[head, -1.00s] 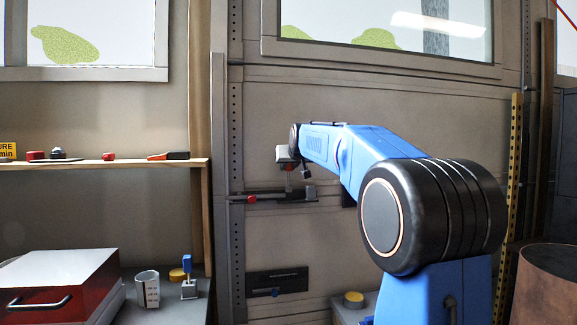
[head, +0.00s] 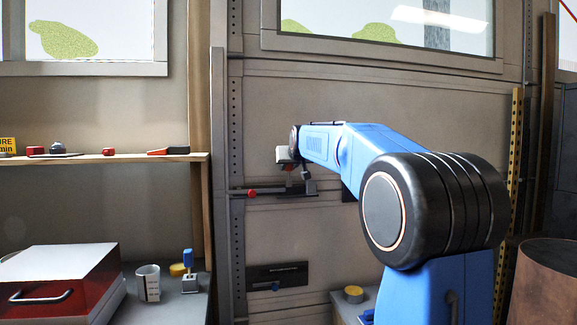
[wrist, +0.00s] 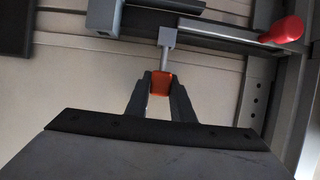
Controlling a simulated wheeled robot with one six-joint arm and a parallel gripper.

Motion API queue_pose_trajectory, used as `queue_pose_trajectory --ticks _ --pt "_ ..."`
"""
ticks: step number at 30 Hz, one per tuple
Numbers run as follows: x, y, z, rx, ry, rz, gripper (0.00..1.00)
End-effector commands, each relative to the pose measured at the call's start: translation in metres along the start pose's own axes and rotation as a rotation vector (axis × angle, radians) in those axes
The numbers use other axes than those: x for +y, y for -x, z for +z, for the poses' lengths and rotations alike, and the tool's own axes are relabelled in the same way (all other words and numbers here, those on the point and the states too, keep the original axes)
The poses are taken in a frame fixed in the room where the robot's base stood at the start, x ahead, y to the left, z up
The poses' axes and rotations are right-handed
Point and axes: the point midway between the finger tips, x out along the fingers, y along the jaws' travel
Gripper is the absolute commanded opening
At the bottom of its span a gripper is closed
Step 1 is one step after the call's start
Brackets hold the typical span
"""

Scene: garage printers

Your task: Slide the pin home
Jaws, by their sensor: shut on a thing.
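My gripper (wrist: 161,82) is shut on an orange grip (wrist: 161,88) in the wrist view. A grey block (wrist: 104,17) sits at the bar's left there. In the head view the dark slide bar (head: 270,191) lies level on the grey door, its left part near the holed rail. My gripper (head: 290,170) is small there, and its grip is hard to make out. How deep the pin sits cannot be told.
A red knob (wrist: 285,30) is by the bar at the holed rail (wrist: 258,105); it also shows in the head view (head: 251,194). A shelf (head: 130,157) holds small parts at left. A red box (head: 60,285) and a cup (head: 148,283) stand below.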

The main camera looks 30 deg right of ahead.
Motion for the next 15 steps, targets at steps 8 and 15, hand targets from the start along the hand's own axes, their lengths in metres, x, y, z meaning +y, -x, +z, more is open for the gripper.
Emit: queue_pose_trajectory --ticks 8,15 --pt "0.0 -0.0018 0.005 0.0 0.0 0.0 0.0" --pt "0.0 -0.0038 0.0097 -0.001 0.0 0.0 0.0"
